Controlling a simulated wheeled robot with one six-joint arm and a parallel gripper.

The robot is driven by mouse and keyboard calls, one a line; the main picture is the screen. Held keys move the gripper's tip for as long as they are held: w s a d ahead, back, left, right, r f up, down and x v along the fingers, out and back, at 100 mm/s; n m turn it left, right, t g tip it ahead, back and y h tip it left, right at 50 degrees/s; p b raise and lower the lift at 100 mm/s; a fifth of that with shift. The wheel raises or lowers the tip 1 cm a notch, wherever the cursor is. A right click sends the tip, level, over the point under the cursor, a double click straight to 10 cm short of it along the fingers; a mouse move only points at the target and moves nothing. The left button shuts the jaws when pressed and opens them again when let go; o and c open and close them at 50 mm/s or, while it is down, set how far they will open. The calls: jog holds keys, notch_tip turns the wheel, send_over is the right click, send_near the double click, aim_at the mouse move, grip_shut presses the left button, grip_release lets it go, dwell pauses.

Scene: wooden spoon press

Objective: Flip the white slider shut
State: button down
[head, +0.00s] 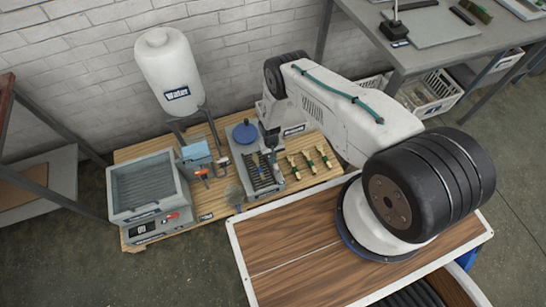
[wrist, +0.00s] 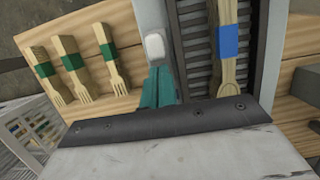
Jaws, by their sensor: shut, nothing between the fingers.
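A small white block (wrist: 155,46), which looks like the white slider, sits on the grey strip beside the slatted bed of the press (head: 262,178) in the wrist view. My gripper (wrist: 157,75) shows as teal fingers, shut and empty, with the tips right at the near end of the white block. I cannot tell whether they touch it. In the head view my gripper (head: 273,153) is over the press, and the slider is too small to make out. A wooden spoon (wrist: 229,70) with a blue band lies on the dark slats to the right of the slider.
Several wooden forks (wrist: 75,68) with green bands lie left of the press in the wrist view. In the head view a blue round knob (head: 244,132) is on the press's back. A water tank (head: 168,72) and a grey bin (head: 146,186) stand to the left.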

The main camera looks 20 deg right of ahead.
jog(key=shift+s, duration=0.1)
jog(key=shift+s, duration=2.55)
jog(key=w, duration=0.4)
jog(key=shift+w+r, duration=0.1)
jog(key=shift+w, duration=0.2)
jog(key=v, duration=0.9)
jog(key=shift+r, duration=0.4)
